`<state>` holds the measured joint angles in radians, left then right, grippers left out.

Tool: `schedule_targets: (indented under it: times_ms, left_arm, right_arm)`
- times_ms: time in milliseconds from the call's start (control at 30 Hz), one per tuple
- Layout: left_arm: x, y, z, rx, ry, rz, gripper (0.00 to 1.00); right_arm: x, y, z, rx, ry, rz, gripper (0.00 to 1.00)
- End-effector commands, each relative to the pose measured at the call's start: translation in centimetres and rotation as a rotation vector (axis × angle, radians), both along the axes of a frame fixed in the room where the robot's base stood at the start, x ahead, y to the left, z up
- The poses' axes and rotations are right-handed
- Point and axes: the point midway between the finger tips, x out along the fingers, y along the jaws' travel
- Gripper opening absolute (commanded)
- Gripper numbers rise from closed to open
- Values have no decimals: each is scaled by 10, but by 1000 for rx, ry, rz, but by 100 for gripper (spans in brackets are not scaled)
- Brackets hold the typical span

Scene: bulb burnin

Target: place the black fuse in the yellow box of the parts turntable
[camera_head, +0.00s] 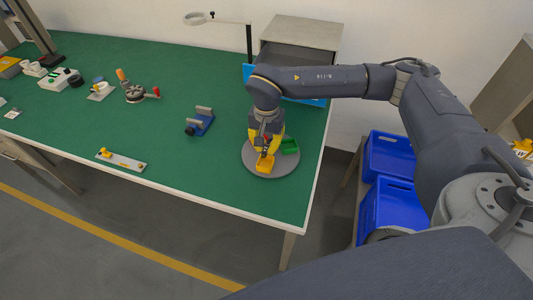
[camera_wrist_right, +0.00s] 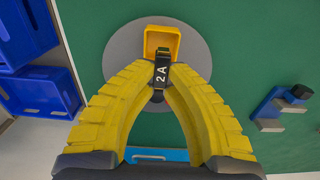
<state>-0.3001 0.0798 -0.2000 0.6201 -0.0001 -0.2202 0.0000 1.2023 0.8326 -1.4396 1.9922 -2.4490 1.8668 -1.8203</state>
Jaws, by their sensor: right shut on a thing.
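The parts turntable is a grey disc (camera_head: 257,170) near the right end of the green table. My right gripper (camera_head: 267,142) has yellow fingers and points down over the turntable. In the right wrist view, the gripper (camera_wrist_right: 163,72) is shut on the black fuse (camera_wrist_right: 161,76), which is marked "2A". The fuse's far end overlaps the near edge of the yellow box (camera_wrist_right: 161,38) there; I cannot tell its height above the box. My left gripper is not in view.
A blue clamp-like fixture (camera_head: 203,124) stands left of the turntable. A grey cabinet (camera_head: 302,38) and a lamp post (camera_head: 249,42) are behind. Blue crates (camera_head: 388,157) stand off the table's right side. Several small parts lie far left.

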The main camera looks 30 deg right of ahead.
Motion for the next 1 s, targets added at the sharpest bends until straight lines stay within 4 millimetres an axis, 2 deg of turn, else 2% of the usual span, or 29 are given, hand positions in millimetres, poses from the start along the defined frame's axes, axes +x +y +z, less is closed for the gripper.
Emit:
schedule_targets:
  times_ms: [233, 500, 1000]
  left_arm:
    - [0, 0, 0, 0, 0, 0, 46]
    - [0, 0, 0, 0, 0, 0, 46]
    - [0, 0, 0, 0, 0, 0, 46]
  right_arm:
    - [-1, 0, -11, 1, 2, 0, 0]
    - [-1, 0, -39, 1, 2, -1, 0]
    - [0, 0, -46, 0, 0, 0, 0]
